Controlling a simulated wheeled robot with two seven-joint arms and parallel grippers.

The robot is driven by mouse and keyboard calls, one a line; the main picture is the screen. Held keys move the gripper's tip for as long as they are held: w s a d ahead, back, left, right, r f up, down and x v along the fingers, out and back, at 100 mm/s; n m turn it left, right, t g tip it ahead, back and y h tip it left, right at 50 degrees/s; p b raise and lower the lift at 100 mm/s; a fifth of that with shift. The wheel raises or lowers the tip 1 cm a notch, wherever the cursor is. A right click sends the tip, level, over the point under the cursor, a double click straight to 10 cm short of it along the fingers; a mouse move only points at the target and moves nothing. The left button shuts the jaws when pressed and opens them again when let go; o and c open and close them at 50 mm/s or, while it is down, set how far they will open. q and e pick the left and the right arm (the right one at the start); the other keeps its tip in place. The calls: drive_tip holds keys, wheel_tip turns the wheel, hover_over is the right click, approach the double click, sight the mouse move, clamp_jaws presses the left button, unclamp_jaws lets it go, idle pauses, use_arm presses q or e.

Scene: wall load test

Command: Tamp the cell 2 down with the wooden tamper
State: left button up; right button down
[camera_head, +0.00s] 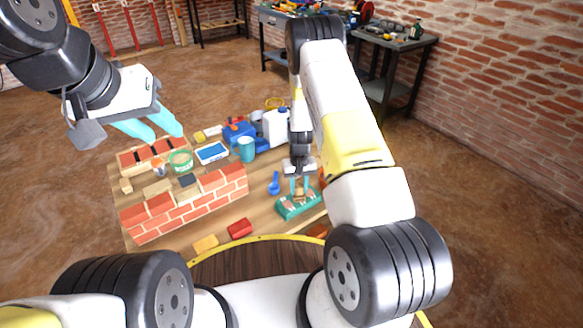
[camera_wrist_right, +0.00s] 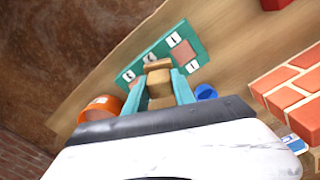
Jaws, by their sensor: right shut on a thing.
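My right gripper (camera_head: 300,190) is shut on the wooden tamper (camera_wrist_right: 158,80), a light brown block between its teal fingers. It holds the tamper over the green tray (camera_head: 288,212) at the table's right front. In the right wrist view the tray (camera_wrist_right: 200,50) shows pinkish-filled cells and small white labels; I cannot read the numbers surely. The tamper covers part of the tray, and I cannot tell whether it touches a cell. My left gripper (camera_head: 166,131) is open and empty, above the table's far left.
A low brick wall (camera_head: 190,208) stands on the left of the table. Behind it are a green tub (camera_head: 180,161), a blue-filled tray (camera_head: 212,152) and a blue mug (camera_head: 246,149). A blue scoop (camera_head: 273,183) lies left of the tray; a red block (camera_head: 240,228) lies in front.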

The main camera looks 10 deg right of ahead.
drive_tip(key=shift+f, duration=0.1)
drive_tip(key=shift+r, duration=3.55)
